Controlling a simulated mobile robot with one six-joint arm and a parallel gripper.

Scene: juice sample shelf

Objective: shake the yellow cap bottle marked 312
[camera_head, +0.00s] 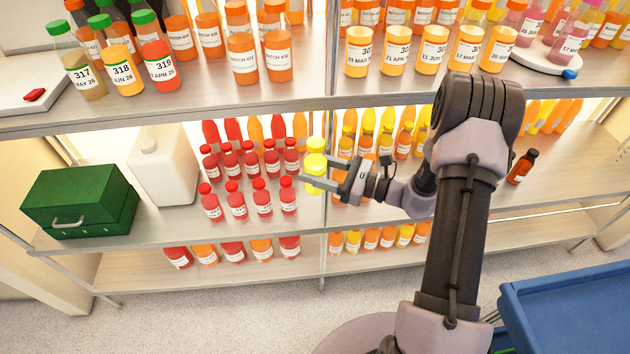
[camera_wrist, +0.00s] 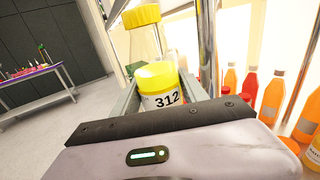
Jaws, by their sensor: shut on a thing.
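The bottle marked 312 (camera_wrist: 160,80) has a yellow cap (camera_wrist: 141,16), a clear upper part and yellow juice below. Its label faces my wrist camera. My gripper (camera_wrist: 158,88) is shut on this bottle, with one finger on each side of its body. In the head view my gripper (camera_head: 318,179) reaches left in front of the middle shelf. The yellow bottle (camera_head: 315,162) shows there at the fingertips, partly hidden by them. The bottle's lower end is hidden in the wrist view.
Red-capped bottles (camera_head: 236,200) stand close to the left on the middle shelf (camera_head: 330,215). A white jug (camera_head: 163,168) and a green box (camera_head: 82,198) stand farther left. Orange and yellow bottles crowd behind my arm. A metal post (camera_head: 330,100) stands by the gripper. A blue cart (camera_head: 570,310) is at lower right.

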